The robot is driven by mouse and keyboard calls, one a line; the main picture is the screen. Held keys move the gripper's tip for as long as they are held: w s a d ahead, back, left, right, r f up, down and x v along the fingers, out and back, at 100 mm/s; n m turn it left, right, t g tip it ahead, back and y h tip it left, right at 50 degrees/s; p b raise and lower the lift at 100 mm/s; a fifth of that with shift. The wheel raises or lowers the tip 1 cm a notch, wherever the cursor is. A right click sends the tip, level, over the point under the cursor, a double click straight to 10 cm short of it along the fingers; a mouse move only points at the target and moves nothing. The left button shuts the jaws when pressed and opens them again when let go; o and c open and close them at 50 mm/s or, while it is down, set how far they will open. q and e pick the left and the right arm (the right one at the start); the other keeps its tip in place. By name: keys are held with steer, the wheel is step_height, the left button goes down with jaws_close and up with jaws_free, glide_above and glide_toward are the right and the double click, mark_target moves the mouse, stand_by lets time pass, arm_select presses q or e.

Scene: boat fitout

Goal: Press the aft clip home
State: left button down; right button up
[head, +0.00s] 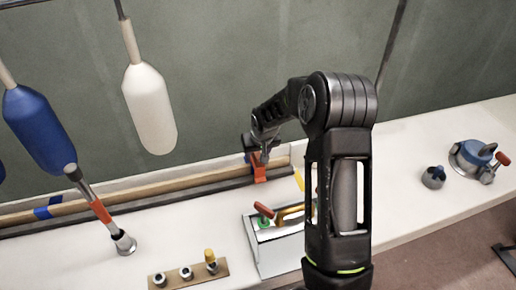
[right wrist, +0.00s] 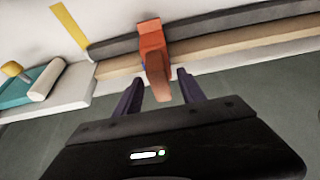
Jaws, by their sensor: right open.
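An orange clip (head: 260,168) sits on a long wooden strip (head: 135,189) with a dark rail along it, against the green wall. The clip also shows in the right wrist view (right wrist: 153,48), straddling the dark rail and the strip (right wrist: 220,56). I cannot tell from the pictures how far it is seated. My right gripper (head: 257,152) is at the clip from above. In the right wrist view the gripper (right wrist: 158,80) is open, with a dark finger on each side of the clip's near end. No grip on it shows. My left gripper is out of view.
A grey toolbox (head: 281,250) with tools stands in front of the strip. A wooden block with fittings (head: 188,275) and a tilted grey-and-orange rod (head: 101,211) are nearer left. White (head: 150,108) and blue (head: 40,125) fenders hang left. A blue-topped winch (head: 474,152) stands right.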

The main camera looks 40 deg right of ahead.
steer(key=shift+c, duration=0.6)
jaws_close()
stand_by(0.5)
stand_by(1.2)
steer(key=shift+s+f+b, duration=0.1)
steer(key=shift+f+b, duration=0.65)
steer(key=shift+f, duration=0.1)
stand_by(0.5)
steer(key=shift+c, duration=0.5)
jaws_free()
steer(key=shift+f, duration=0.1)
steer(key=shift+o, duration=1.1)
